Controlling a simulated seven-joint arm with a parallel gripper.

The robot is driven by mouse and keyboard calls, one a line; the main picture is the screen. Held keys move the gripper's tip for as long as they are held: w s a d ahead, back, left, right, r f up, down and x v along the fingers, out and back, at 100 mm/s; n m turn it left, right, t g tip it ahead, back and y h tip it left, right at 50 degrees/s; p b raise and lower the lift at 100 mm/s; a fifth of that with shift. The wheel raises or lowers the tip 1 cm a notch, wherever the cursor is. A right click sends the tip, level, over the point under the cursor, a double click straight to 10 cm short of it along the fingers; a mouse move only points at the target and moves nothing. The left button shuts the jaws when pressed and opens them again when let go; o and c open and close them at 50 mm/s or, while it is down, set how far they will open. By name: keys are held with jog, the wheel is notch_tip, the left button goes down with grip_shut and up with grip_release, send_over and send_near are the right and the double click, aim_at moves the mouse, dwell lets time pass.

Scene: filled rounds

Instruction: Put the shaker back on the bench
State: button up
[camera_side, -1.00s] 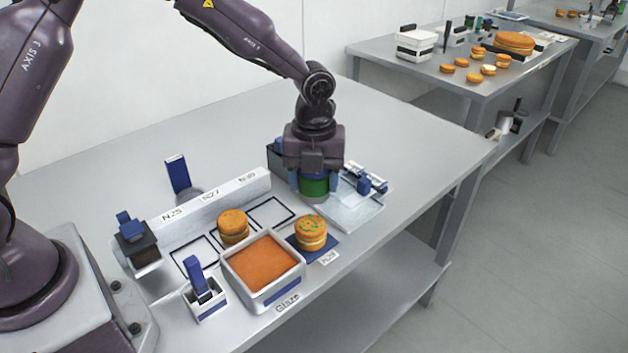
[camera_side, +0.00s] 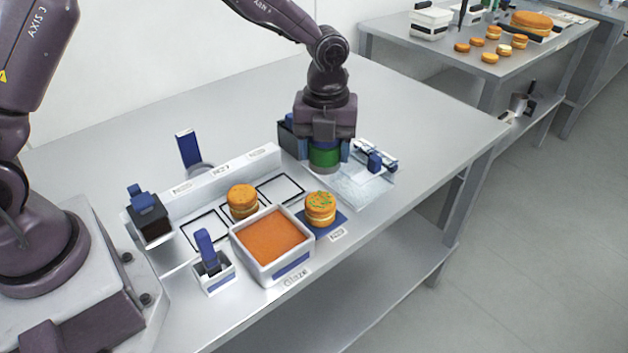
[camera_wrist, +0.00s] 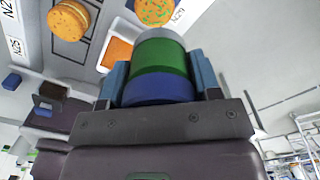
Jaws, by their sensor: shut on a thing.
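The shaker is a short cylinder with a green middle band (camera_side: 325,156), a blue band and a grey end. My gripper (camera_side: 325,148) is shut on it, with one blue finger on each side, pointing down. It is at the right part of the bench (camera_side: 400,130), behind the sprinkled round. The wrist view shows the shaker (camera_wrist: 160,58) between the two fingers (camera_wrist: 160,85), its grey end farthest from the wrist. Whether its lower end touches the surface below or hangs just above it, I cannot tell.
A sprinkled round (camera_side: 320,208) sits on a blue mat (camera_side: 337,220). A plain round (camera_side: 242,202) stands in an outlined square. The glaze tray (camera_side: 272,246) is in front. A clear tray with blue clips (camera_side: 350,190) lies right of my gripper. Free bench lies behind and right.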

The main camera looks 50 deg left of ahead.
jog(key=s+a+n, duration=0.2)
jog(key=s+a, duration=0.1)
jog(key=a, duration=0.7)
jog(key=s+a+n, duration=0.2)
jog(key=a+n, duration=0.1)
jog(key=a, duration=0.7)
jog(key=s+a+f+n, duration=0.2)
jog(key=s+a, duration=0.6)
jog(key=s, duration=0.2)
jog(key=s+f, duration=0.3)
jog(key=s, duration=0.5)
jog(key=shift+m, duration=0.5)
jog(key=f, duration=0.9)
jog(key=shift+w+a+f, duration=0.2)
jog(key=shift+f, duration=0.2)
